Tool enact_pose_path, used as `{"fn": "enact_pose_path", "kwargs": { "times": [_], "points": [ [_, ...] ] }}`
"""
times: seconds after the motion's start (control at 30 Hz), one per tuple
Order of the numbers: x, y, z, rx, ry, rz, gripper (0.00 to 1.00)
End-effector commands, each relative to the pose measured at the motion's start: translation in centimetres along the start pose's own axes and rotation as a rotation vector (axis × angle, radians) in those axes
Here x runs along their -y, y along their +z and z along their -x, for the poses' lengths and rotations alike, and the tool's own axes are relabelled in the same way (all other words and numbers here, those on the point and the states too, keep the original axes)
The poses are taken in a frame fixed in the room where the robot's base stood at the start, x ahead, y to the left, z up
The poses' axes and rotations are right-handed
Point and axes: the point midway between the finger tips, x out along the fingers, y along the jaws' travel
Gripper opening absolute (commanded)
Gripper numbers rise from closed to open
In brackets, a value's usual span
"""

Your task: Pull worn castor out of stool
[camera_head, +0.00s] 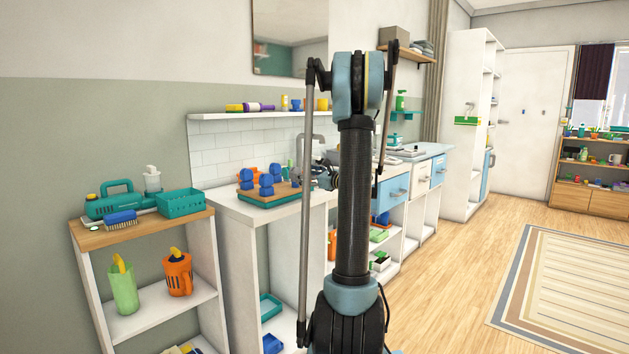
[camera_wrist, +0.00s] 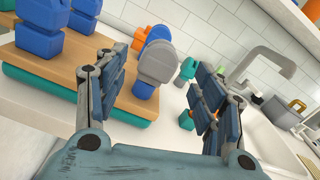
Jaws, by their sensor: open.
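The stool appears as a wooden board (camera_head: 285,194) with a teal underside, lying on the white counter with castors upright on top. Several castors are blue, such as one in the head view (camera_head: 266,184) and a large one in the wrist view (camera_wrist: 38,30). One castor has a grey head (camera_wrist: 158,63) on a blue lower part and stands near the board's right edge; I cannot make it out in the head view. My gripper (camera_wrist: 160,66) is open, with one finger to each side of the grey castor in the picture. I cannot tell whether either finger touches it.
A sink (camera_wrist: 262,135) with a grey tap (camera_wrist: 262,68) lies right of the stool. A tiled wall rises behind, with a shelf (camera_head: 255,114) of small items above. A lower side shelf at left holds a teal basket (camera_head: 181,203). Open floor lies right.

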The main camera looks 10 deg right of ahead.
Motion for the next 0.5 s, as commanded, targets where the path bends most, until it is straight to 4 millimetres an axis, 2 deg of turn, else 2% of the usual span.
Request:
{"fn": "enact_pose_path", "kwargs": {
  "times": [0.1, 0.3, 0.5],
  "points": [
    [-0.1, 0.0, -2.1, 0.001, 0.003, 0.000, 0.63],
    [0.0, 0.0, -4.7, 0.000, 0.002, 0.000, 0.63],
    [0.0, 0.0, -6.1, 0.000, 0.001, 0.000, 0.63]
  ]
}}
